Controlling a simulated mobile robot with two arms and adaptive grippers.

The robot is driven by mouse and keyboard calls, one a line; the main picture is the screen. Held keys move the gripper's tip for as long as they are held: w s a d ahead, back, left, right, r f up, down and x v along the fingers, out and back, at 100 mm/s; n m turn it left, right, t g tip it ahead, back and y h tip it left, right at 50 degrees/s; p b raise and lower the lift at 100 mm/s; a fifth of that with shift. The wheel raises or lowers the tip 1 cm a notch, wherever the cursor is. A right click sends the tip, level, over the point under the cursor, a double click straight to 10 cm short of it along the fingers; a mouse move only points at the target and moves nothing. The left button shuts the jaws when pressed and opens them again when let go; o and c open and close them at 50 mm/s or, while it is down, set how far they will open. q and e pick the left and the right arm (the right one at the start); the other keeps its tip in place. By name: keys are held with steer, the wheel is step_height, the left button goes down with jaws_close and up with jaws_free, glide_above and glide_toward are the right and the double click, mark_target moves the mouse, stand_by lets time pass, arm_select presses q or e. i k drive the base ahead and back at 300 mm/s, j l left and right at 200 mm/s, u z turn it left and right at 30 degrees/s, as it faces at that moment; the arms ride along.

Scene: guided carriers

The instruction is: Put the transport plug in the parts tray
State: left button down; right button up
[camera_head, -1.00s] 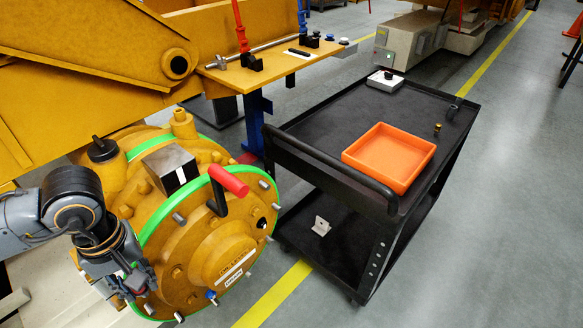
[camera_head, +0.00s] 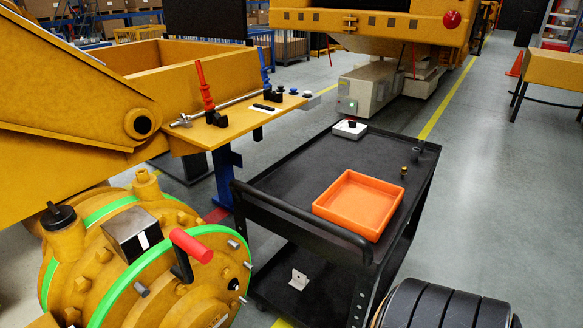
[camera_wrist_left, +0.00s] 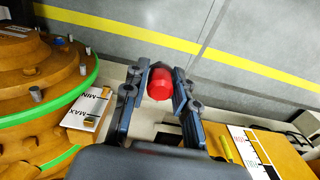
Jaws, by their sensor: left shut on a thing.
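The red transport plug (camera_wrist_left: 160,86) shows in the left wrist view as a rounded red piece between the fingers. My left gripper (camera_wrist_left: 160,78) is shut on it, clear of the parts around it. The orange parts tray (camera_head: 359,205) lies on the top shelf of the black cart in the head view. It is square, shallow and empty. My left gripper is outside the head view, so its distance from the tray cannot be told. My right gripper is in neither view.
The black cart (camera_head: 270,205) has a raised handle on its near side. A white box with a knob (camera_head: 349,129) and a small brass fitting (camera_head: 403,172) stand on its top. The yellow housing (camera_head: 95,255) with a red-handled lever (camera_head: 191,245) is at left.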

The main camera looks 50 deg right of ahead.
mark_target(373, 213)
steer(key=l+u, duration=0.1)
steer(key=u, duration=0.4)
steer(key=l+u, duration=0.1)
steer(key=u, duration=0.4)
steer(key=k+u, duration=0.15)
steer(key=u, duration=0.35)
steer(key=l+u, duration=0.15)
steer(key=u, duration=0.35)
steer(key=k+l+u, duration=0.1)
steer(key=k+u, duration=0.55)
steer(key=u, duration=0.15)
steer(key=k+j+u, duration=0.1)
steer(key=k+u, duration=0.25)
steer(key=k+z, duration=0.25)
steer(key=l+z, duration=0.1)
steer(key=z, duration=0.7)
steer(key=l+z, duration=0.1)
steer(key=z, duration=1.05)
steer(key=l+z, duration=0.15)
steer(key=z, duration=0.4)
steer(key=l+z, duration=0.1)
steer(key=z, duration=1)
steer(key=l+z, duration=0.1)
steer(key=z, duration=1)
steer(key=i+j, duration=0.05)
